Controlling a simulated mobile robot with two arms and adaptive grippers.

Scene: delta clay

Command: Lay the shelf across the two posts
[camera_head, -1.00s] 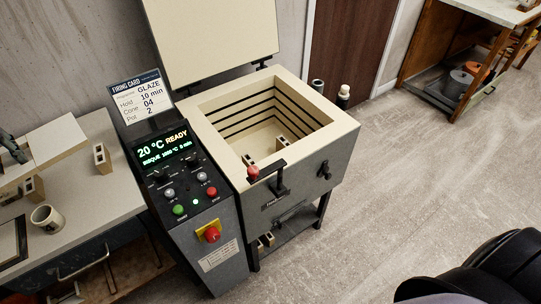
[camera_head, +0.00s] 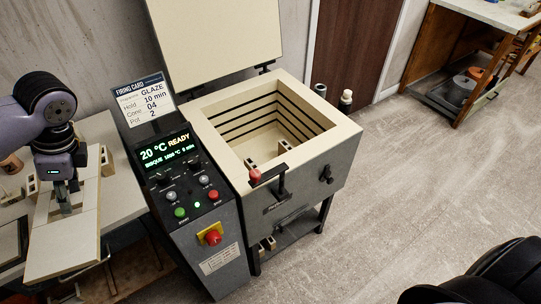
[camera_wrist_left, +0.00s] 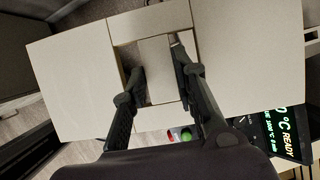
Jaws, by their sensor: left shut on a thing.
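The shelf (camera_head: 62,250) is a flat cream board over the worktable at the left of the head view. It also shows in the wrist view (camera_wrist_left: 70,85), spreading to both sides of the fingers. My left gripper (camera_head: 63,205) points down at the board's middle and is shut on it; in the wrist view its dark fingers (camera_wrist_left: 160,75) reach into an opening there. Two short cream posts, one nearer (camera_head: 250,163) and one farther (camera_head: 284,146), stand inside the open kiln (camera_head: 345,135). Their lower parts are hidden by the front wall.
The kiln's control panel (camera_head: 195,180) and firing card (camera_head: 140,97) stand between the worktable and the chamber. The raised lid (camera_head: 220,40) is behind. A spare post (camera_head: 107,160) stands on the worktable.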

